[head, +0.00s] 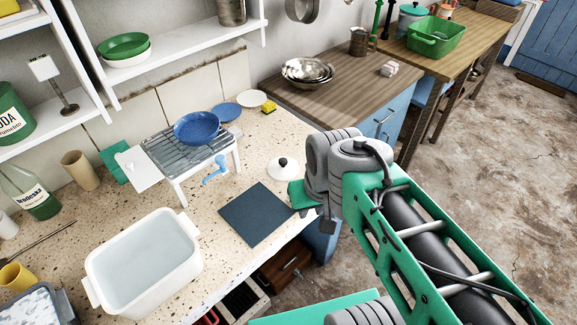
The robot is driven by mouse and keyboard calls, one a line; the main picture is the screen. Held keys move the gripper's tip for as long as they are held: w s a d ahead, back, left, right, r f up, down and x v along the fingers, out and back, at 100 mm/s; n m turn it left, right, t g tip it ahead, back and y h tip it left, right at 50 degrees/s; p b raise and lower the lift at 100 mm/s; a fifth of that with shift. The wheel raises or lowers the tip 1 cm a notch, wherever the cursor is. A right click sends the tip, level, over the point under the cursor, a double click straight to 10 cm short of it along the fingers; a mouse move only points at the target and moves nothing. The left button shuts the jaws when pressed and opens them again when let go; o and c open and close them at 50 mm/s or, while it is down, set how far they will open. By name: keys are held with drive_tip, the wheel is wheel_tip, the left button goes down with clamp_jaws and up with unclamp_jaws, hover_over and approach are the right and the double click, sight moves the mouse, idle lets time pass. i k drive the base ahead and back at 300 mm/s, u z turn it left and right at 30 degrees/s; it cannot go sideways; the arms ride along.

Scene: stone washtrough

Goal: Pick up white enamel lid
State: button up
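The white enamel lid (275,171) has a black knob on top and lies flat on the speckled stone counter (195,275), near its right edge. My gripper (300,198) is at the end of the green and grey arm, just to the lower right of the lid in the picture. It appears apart from the lid. My wrist hides most of the fingers, so their opening does not show.
A dark blue mat (254,214) lies just below the lid. A rack (188,157) carries a blue bowl (197,126) to the left. A white basin (100,275) stands at lower left. A wooden counter (335,98) holds metal bowls (308,70) behind.

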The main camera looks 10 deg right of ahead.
sight(282, 168)
drive_tip(key=u, duration=4)
drive_tip(key=k, duration=0.95)
drive_tip(key=z, duration=1.1)
drive_tip(key=i, duration=0.5)
drive_tip(key=u, duration=0.05)
